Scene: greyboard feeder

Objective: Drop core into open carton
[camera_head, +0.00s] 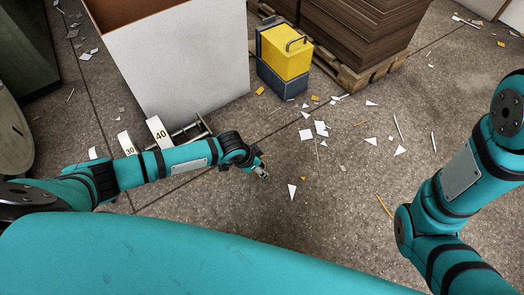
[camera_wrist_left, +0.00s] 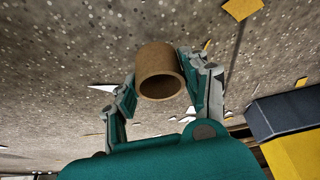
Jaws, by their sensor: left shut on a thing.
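The core is a short brown cardboard tube (camera_wrist_left: 158,72), seen in the left wrist view with its open end toward the camera. My left gripper (camera_head: 262,172) is shut on it, with one finger on each side; the fingers also show in the left wrist view (camera_wrist_left: 165,85). In the head view the core cannot be made out clearly at the gripper. The open carton (camera_head: 185,65) is a large white box with a brown inside at the upper left of the head view. My left gripper is outside it, in front and to the right. My right gripper is out of view.
A yellow and dark grey box (camera_head: 285,55) stands right of the carton. Stacked brown boards (camera_head: 360,35) on a wooden pallet are behind it. Number tags 30 and 40 (camera_head: 159,132) and a metal frame are by the carton's foot. Paper scraps litter the open floor.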

